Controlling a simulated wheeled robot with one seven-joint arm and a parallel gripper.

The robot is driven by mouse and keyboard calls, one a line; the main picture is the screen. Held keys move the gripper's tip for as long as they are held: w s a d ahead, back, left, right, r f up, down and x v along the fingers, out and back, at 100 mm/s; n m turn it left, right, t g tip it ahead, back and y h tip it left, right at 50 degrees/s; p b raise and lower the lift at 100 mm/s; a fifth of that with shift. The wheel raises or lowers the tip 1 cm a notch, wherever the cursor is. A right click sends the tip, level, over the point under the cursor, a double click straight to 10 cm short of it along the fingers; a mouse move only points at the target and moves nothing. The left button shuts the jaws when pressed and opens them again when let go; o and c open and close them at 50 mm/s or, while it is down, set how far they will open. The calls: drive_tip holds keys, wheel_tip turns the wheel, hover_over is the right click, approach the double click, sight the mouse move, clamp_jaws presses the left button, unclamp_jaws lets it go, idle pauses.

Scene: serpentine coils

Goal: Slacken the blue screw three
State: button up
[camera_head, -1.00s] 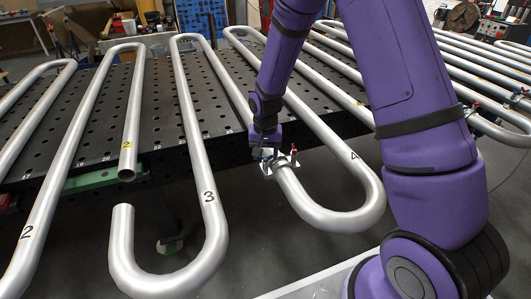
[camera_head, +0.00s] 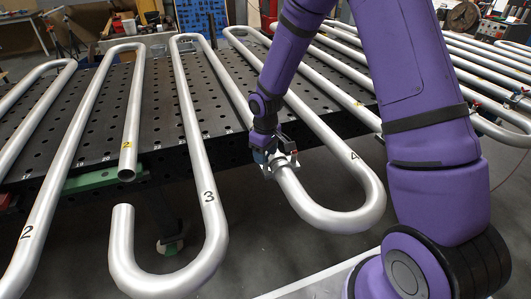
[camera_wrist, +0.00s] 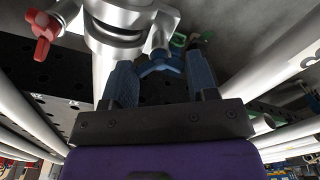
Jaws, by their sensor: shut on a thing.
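The blue screw (camera_wrist: 160,66) is a winged knob in the wrist view, on a metal clamp (camera_wrist: 122,18) around a pale pipe. My gripper (camera_wrist: 160,70) has its two fingers on either side of it, shut on the screw. In the head view my gripper (camera_head: 270,158) is at the clamp on the pipe bend marked 4 (camera_head: 335,217). The screw is mostly hidden there by the gripper.
A red screw (camera_wrist: 42,32) and a green screw (camera_wrist: 179,42) sit close by on the clamp. The pipe bend marked 3 (camera_head: 209,215) lies to the left. A dark perforated table (camera_head: 145,110) carries the pipes.

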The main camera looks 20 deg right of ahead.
drive_tip(key=n, duration=0.4)
drive_tip(key=shift+s+f+n, duration=0.1)
drive_tip(key=shift+n, duration=0.2)
drive_tip(key=n, duration=0.4)
drive_tip(key=shift+n, duration=0.4)
drive_tip(key=shift+s, duration=0.1)
drive_tip(key=o, duration=0.9)
drive_tip(key=shift+o, duration=0.2)
wheel_tip(320, 180, up, 11)
